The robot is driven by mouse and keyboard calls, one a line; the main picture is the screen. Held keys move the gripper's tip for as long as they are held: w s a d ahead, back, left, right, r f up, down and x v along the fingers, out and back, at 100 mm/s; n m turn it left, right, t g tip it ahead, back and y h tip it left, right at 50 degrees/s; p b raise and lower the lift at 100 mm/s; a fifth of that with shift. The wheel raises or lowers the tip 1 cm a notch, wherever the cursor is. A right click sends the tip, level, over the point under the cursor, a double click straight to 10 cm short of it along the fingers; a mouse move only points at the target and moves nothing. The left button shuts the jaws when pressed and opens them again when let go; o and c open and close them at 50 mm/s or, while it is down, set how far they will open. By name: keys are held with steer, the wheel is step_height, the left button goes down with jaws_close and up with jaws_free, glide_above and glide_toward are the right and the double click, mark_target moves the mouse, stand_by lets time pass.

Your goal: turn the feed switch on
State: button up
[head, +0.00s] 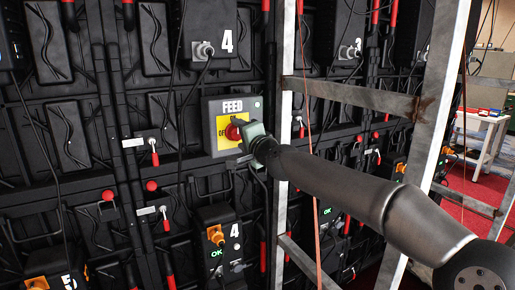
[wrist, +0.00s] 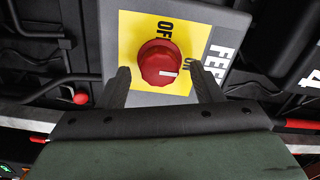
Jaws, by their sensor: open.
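The feed switch is a red round knob (head: 234,131) on a yellow plate in a grey box (head: 222,107) marked FEED, on the black wall. In the wrist view the knob (wrist: 160,58) shows a white pointer mark aimed right, towards the ON label (wrist: 188,63). The OFF label (wrist: 164,30) is above the knob in that view. My gripper (wrist: 158,70) is open, with one finger on each side of the knob and a visible gap to both. In the head view my gripper (head: 246,142) partly covers the box's lower right.
A metal ladder-like frame (head: 345,95) stands just right of the box, close to my arm. Cables hang along the wall. Red-handled levers (head: 154,155) and a connector panel marked 4 (head: 220,240) are left of and below the box. A white table (head: 485,135) stands far right.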

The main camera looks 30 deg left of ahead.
steer(key=b+v, duration=0.4)
steer(key=v, duration=1.2)
steer(key=shift+f, duration=0.1)
